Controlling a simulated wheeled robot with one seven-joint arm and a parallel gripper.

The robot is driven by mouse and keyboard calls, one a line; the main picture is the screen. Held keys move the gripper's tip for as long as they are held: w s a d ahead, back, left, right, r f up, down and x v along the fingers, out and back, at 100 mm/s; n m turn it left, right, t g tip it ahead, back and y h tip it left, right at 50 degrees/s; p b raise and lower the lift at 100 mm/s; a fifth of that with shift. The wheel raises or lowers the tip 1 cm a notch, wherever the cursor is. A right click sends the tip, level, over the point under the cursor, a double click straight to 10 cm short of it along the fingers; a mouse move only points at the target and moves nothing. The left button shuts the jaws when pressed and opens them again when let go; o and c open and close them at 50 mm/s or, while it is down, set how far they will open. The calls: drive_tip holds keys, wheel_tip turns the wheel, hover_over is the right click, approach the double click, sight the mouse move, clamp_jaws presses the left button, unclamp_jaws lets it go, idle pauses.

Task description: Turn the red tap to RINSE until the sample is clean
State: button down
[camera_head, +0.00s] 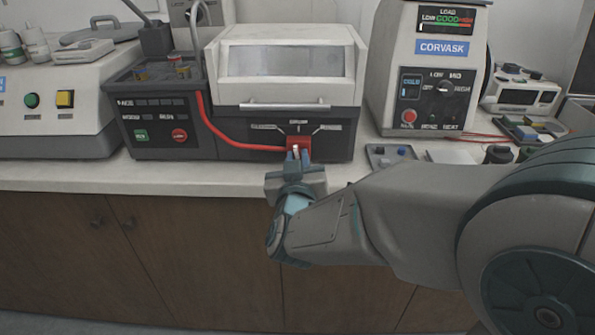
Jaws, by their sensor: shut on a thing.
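The red tap (298,142) is on the front panel of a grey and white machine (230,146) with a clear-windowed lid (286,61). Three small labels fan out above the tap, too small to read surely. My gripper (296,156) is shut on the tap from the front, and its fingers hide part of it. A red hose (232,143) runs to the panel beside the tap. The lid is down. I cannot make out a sample behind the window.
A CORVASK unit (424,75) with a dial stands right of the machine. A tray of small parts (388,156) lies on the right of the white counter (190,177). Another machine with green and yellow buttons (50,118) stands at the left. The counter's front strip left of my gripper is clear.

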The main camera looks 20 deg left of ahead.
drive_tip(key=m+b, duration=0.1)
drive_tip(key=m, duration=0.1)
drive_tip(key=m+b, duration=0.1)
drive_tip(key=b, duration=0.1)
drive_tip(key=m+b, duration=0.2)
drive_tip(key=shift+d+f+m, duration=0.1)
drive_tip(key=shift+f+m, duration=0.2)
drive_tip(key=m+b, duration=0.5)
drive_tip(key=shift+r, duration=0.15)
drive_tip(key=shift+m, duration=0.3)
drive_tip(key=c, duration=1.4)
unclamp_jaws()
drive_tip(key=shift+r, duration=0.1)
drive_tip(key=p+v, duration=0.3)
drive_tip(key=v, duration=1)
drive_tip(key=shift+s, duration=0.4)
